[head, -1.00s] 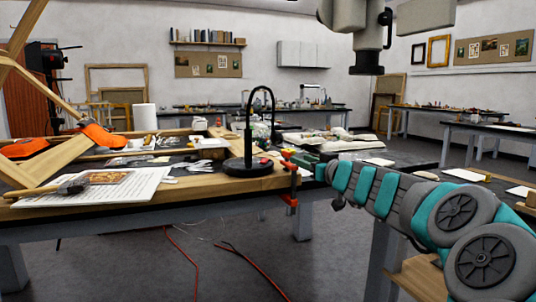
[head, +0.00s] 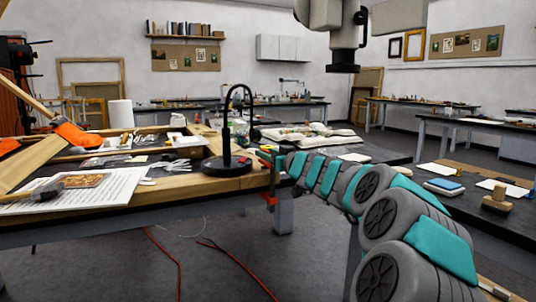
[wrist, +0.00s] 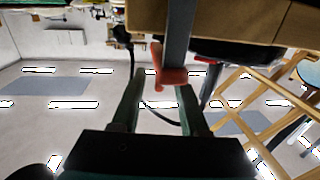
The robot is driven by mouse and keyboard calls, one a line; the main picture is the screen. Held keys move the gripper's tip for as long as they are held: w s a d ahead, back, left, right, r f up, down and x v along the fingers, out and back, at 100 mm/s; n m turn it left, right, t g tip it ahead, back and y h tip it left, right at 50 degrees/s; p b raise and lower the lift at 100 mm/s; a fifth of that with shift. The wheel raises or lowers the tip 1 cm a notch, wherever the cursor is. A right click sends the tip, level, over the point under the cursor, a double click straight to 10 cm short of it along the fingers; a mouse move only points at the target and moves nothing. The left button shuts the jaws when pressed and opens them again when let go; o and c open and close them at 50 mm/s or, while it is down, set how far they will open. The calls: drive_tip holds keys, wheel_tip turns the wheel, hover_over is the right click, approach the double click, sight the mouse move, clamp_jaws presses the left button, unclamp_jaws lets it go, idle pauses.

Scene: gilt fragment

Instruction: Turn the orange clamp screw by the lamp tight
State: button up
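The lamp (head: 227,130) has a black curved neck and a round black base on the wooden bench near its right corner. The orange clamp (head: 270,190) hangs at the bench edge just right of the lamp base, partly hidden by my arm. In the wrist view the orange clamp screw (wrist: 168,70) shows by a grey bar under the wooden edge. My gripper (wrist: 158,84) is open, its two dark green fingers spread below the screw, with the right fingertip overlapping or very near it. Contact cannot be told. In the head view the gripper (head: 279,160) is small beside the clamp.
The bench (head: 180,187) holds a printed sheet (head: 95,188), a brush, white gloves and wooden frame pieces with orange clamps. Red cables (head: 172,262) lie on the floor below. Another dark table (head: 470,205) with pads and blocks stands at right.

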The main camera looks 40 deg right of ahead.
clamp_jaws()
drive_tip(key=shift+a+f+m+h+b, duration=0.25)
drive_tip(key=shift+h+b, duration=0.25)
drive_tip(key=shift+b, duration=0.5)
